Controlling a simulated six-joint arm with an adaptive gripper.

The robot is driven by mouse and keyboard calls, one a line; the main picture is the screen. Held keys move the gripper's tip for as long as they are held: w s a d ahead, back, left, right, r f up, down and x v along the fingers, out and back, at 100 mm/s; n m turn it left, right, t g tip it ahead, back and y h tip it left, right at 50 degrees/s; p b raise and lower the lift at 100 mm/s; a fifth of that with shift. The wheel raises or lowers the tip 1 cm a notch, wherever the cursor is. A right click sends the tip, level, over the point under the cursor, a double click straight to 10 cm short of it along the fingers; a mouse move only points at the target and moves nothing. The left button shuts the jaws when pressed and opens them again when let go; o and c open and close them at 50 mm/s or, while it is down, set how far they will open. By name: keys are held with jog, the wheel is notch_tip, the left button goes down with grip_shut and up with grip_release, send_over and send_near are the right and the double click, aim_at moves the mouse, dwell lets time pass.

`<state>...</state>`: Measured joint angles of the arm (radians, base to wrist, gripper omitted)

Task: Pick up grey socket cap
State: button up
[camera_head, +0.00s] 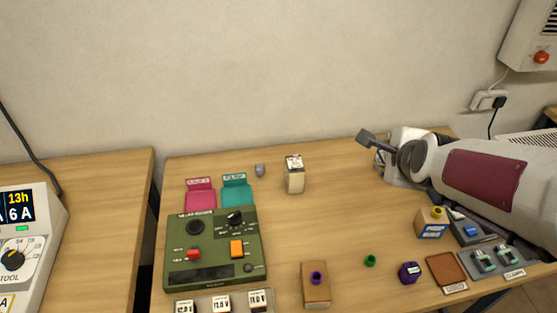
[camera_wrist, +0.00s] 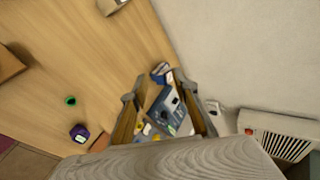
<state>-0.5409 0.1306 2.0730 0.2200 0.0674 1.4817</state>
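The grey socket cap (camera_head: 260,170) appears to be the small grey piece on the table near the wall, just right of the teal card, in the head view. I cannot make it out in the wrist view. My gripper (camera_head: 371,150) is at the back right of the table, well to the right of the cap. In the wrist view my gripper (camera_wrist: 160,100) has its two fingers spread apart, with nothing held between them. A grey-blue item with small parts shows beyond the fingers.
A cream box (camera_head: 294,176) stands between the cap and my gripper. A teal card (camera_head: 236,189), a pink card (camera_head: 200,193) and a green tester (camera_head: 214,250) lie left of or before the cap. A green ring (camera_head: 370,261) and purple block (camera_head: 409,272) are at the front right.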

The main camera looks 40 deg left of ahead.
jog(key=w+a+f+m+y, duration=0.1)
jog(key=w+a+f+m, duration=0.2)
jog(key=a, duration=0.6)
jog(key=m+t+y, duration=0.1)
jog(key=m+y, duration=0.2)
jog(key=m, duration=0.8)
send_near(260, 171)
jog(key=x, duration=0.5)
jog(key=shift+s+f, duration=0.2)
jog(key=shift+f, duration=0.2)
jog(key=shift+a, duration=0.1)
jog(key=shift+w+a+f+t, duration=0.15)
jog(key=shift+w+a+f, duration=0.05)
jog(key=shift+w+a, duration=0.25)
jog(key=shift+w+a+f+t, duration=0.15)
jog(key=shift+w+a+f, duration=0.1)
jog(key=shift+w+a, duration=0.15)
jog(key=shift+w, duration=0.15)
jog(key=shift+x, duration=2.45)
